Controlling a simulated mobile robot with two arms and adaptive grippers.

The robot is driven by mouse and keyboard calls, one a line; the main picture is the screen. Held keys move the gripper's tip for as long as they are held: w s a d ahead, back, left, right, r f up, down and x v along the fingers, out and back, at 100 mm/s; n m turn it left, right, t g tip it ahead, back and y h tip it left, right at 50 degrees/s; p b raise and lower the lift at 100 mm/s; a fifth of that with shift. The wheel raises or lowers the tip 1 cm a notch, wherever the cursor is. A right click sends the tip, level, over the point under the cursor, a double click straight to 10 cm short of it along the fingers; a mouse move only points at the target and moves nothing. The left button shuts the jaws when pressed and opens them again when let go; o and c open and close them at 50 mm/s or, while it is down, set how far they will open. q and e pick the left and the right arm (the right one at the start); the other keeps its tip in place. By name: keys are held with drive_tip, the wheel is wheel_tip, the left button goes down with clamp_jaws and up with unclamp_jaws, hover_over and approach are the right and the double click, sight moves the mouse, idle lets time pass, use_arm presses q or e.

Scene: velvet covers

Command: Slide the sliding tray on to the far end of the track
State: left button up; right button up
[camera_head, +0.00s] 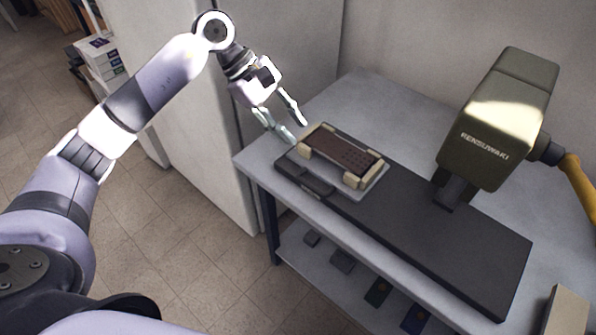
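The sliding tray (374,181) is a grey plate with pale corner blocks and a dark brown perforated panel on it. It sits at the left end of the long dark track (440,247), which runs to the lower right under a machine head. My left gripper (292,130) is open, its two fingers spread and pointing down to the right, just left of the tray. I see no contact between the fingers and the tray, though the gap is hard to judge. My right gripper is not in view.
An olive machine head (505,115) marked RENSUWAKI overhangs the track, with a yellow-orange handle (578,185) at its right. The grey table (355,100) has a lower shelf with several small dark items. A box (566,310) stands at lower right. A white cabinet (205,150) stands left.

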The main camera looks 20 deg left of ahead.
use_arm(q)
drive_tip(key=a+y, duration=0.2)
drive_tip(key=a, duration=0.3)
drive_tip(key=p, duration=0.3)
approach(302, 180)
drive_tip(key=x, duration=0.8)
clamp_jaws()
